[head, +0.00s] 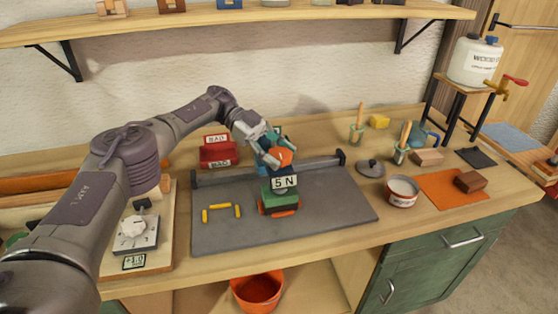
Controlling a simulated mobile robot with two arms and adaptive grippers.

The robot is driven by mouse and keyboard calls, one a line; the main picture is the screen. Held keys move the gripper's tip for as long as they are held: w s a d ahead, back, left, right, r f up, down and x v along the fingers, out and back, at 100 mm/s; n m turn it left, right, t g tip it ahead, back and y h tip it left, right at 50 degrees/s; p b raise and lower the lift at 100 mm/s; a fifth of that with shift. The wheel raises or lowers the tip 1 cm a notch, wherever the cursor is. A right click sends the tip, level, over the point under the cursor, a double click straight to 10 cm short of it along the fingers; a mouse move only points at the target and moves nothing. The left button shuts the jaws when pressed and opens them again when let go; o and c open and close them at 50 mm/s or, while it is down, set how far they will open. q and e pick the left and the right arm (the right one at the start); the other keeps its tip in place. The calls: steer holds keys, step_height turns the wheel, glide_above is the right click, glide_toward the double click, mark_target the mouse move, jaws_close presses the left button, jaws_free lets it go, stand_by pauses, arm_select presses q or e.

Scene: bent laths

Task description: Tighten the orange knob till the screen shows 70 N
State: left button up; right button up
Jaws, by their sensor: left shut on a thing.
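The orange knob (280,156) sits on top of a device at the middle of the grey mat. My left gripper (270,155) is shut on the knob, reaching it from the left and behind. Just below the knob, the small screen (285,182) reads 5 N. Under the screen is a green block (280,197) with orange at its base. A dark bar (320,161) runs behind the device. The fingertips are partly hidden by the knob. My right gripper is not in view.
A red box labelled BAD (217,153) stands behind. A white-filled tin (402,190) and a lid (370,168) stand right. The mat's right part is clear.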

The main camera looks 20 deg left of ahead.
mark_target(280, 153)
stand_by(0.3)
arm_select(q)
steer(key=o, duration=1.2)
steer(key=shift+c, duration=0.2)
step_height(280, 153, up, 10)
